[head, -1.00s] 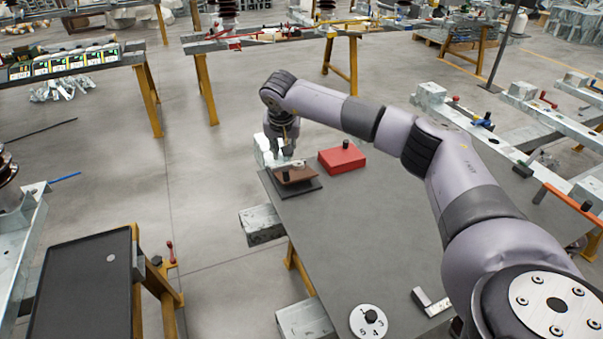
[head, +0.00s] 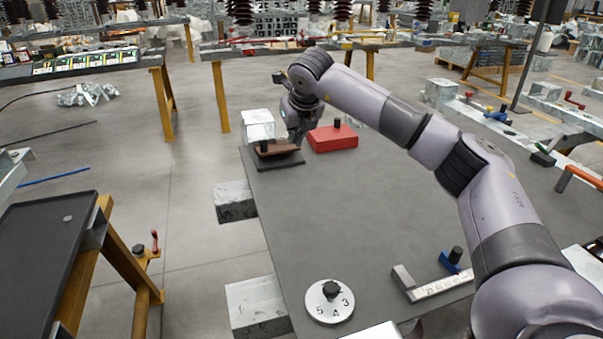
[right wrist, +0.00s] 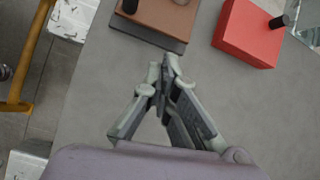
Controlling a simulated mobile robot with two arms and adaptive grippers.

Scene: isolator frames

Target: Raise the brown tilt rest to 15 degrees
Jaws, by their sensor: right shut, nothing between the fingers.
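The brown tilt rest (head: 277,148) lies on a dark base plate (head: 283,164) at the far left corner of the grey table. A dark knob stands on its left part. In the right wrist view the brown rest (right wrist: 165,14) is at the top edge, partly cut off. My right gripper (head: 297,140) is beside the right end of the rest in the head view. In the right wrist view my right gripper (right wrist: 168,62) is shut and empty, its tips just short of the dark base plate. I cannot read the rest's angle. My left gripper is not in view.
A red block (head: 333,139) with a black knob stands right of the rest. A white numbered dial (head: 329,301) and a slide with a blue clamp (head: 450,262) are near the front. The middle of the table (head: 340,215) is clear.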

